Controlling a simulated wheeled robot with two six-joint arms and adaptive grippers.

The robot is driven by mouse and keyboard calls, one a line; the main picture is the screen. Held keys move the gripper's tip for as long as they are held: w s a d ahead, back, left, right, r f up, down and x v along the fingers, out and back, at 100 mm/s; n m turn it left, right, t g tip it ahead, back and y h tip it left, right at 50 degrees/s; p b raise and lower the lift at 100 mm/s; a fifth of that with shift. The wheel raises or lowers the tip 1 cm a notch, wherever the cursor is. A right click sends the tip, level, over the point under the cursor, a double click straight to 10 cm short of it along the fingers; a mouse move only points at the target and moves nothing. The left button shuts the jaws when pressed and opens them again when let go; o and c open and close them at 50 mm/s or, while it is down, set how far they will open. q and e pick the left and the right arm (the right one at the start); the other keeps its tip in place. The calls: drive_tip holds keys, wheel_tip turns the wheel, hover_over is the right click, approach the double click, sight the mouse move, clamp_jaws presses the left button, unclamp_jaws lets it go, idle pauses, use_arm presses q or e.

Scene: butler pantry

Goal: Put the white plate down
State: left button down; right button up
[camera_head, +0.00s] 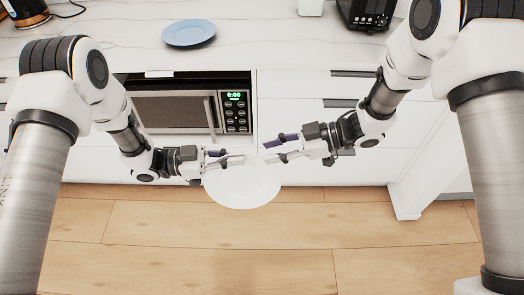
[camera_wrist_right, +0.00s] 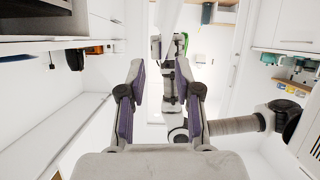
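The white plate (camera_head: 243,192) is in the air in front of the lower cabinets, above the wooden floor. My left gripper (camera_head: 232,159) is at its upper left rim and appears to be shut on it; the fingers partly hide the contact. My right gripper (camera_head: 268,149) is close to the plate's upper right side, facing the left gripper. In the right wrist view the fingers of the right gripper (camera_wrist_right: 160,98) are spread apart, with no plate clearly visible between them. My left arm shows beyond them.
A blue plate (camera_head: 189,33) lies on the white counter (camera_head: 270,45). A black appliance (camera_head: 367,14) stands at the back right and a kettle (camera_head: 26,12) at the back left. A microwave (camera_head: 180,110) is built in under the counter. The counter around the blue plate is clear.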

sight(259, 166)
drive_tip(key=x, duration=0.4)
clamp_jaws()
use_arm(q)
drive_tip(key=c, duration=1.2)
unclamp_jaws()
drive_tip(key=shift+c, duration=0.2)
